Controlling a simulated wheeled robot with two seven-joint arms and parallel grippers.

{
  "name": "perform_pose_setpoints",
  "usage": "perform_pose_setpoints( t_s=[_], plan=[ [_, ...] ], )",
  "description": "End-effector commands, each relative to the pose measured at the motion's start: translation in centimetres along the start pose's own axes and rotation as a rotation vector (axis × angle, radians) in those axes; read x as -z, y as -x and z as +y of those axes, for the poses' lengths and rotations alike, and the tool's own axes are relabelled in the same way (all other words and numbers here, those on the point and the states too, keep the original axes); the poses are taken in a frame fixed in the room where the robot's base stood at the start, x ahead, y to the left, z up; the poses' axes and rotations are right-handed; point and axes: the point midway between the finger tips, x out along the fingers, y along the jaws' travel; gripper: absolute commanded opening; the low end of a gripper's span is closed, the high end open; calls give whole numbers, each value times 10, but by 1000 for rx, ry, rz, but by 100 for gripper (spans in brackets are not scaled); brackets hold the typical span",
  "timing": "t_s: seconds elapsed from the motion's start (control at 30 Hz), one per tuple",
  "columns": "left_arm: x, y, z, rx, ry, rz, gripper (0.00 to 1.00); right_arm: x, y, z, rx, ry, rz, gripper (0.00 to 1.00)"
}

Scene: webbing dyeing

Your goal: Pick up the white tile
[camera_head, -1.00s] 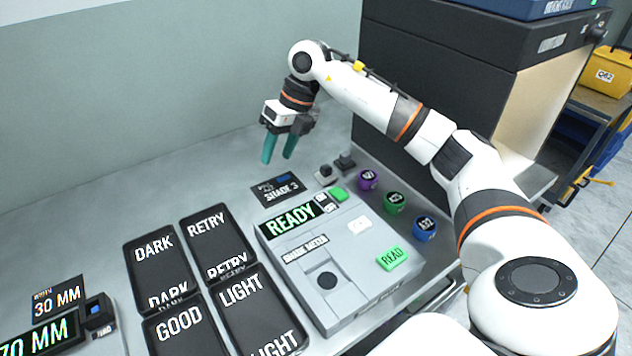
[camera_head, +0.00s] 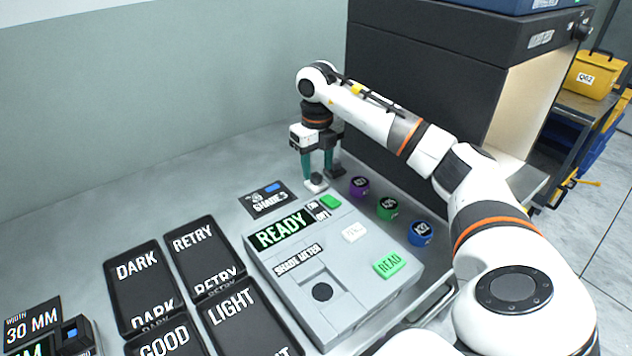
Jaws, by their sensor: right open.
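The white tile (camera_head: 314,187), a small pale plate with a dark knob on top, lies on the grey table behind the shade meter. My right gripper (camera_head: 317,170) points straight down over it. Its two green fingers are open, one on each side above or around the knob; I cannot tell whether they touch it. A similar black tile (camera_head: 338,172) lies just to the right, partly hidden by the gripper. My left gripper is not in view.
The grey shade meter (camera_head: 350,270) reads READY and stands in front. Purple (camera_head: 359,187), green (camera_head: 388,208) and blue (camera_head: 421,233) round pieces line the right. Black labelled trays (camera_head: 140,290) lie at left. A large dark cabinet (camera_head: 420,90) stands behind. The back-left table is clear.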

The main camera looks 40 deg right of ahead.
Motion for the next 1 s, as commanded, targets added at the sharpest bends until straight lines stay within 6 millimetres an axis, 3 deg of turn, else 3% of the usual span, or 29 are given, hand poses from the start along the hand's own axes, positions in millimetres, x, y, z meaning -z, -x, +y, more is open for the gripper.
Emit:
perform_pose_setpoints(
  t_s=[0.2,0.47,0.77,1.0],
  plan=[
    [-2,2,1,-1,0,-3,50,0,-29,1,1,0,-2,47],
    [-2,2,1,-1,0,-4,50,0,-32,1,1,0,-1,47],
    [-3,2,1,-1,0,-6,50,0,-32,1,1,0,-1,1],
    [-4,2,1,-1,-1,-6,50,0,-31,1,1,0,0,0]
  ],
)
